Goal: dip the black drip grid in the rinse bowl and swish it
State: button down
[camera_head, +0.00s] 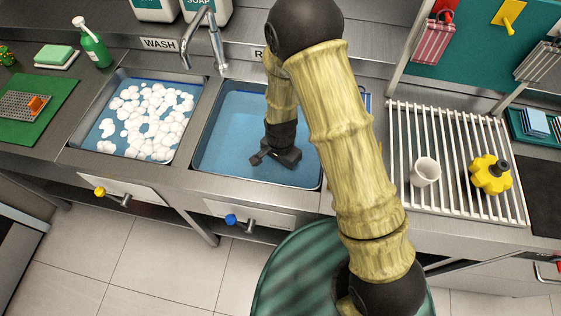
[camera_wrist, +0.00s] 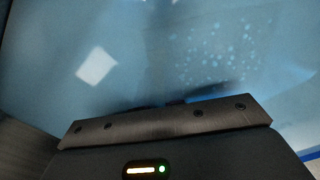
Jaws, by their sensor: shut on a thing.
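My gripper (camera_head: 279,157) points down into the blue water of the right-hand sink basin, the rinse bowl (camera_head: 214,150). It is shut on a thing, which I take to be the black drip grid. In the wrist view the jaw of my gripper (camera_wrist: 165,120) crosses the lower part. Only a thin dark edge shows just past it, against the water, so the grid's shape and tilt are hidden. The head view does not show the grid clearly apart from the dark jaws. I cannot tell how deep it sits.
The left basin, marked WASH, holds foamy water (camera_head: 140,119). A tap (camera_head: 214,40) stands behind the basins. A white slatted rack (camera_head: 448,203) at right bears a white cup (camera_head: 425,171) and a yellow knob-like part (camera_head: 490,175). A green mat (camera_head: 62,87) lies at far left.

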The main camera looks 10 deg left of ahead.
jog(key=shift+s, duration=0.15)
jog(key=shift+d, duration=0.15)
jog(key=shift+d, duration=1)
jog(key=shift+a+p, duration=0.5)
jog(key=shift+a, duration=1.75)
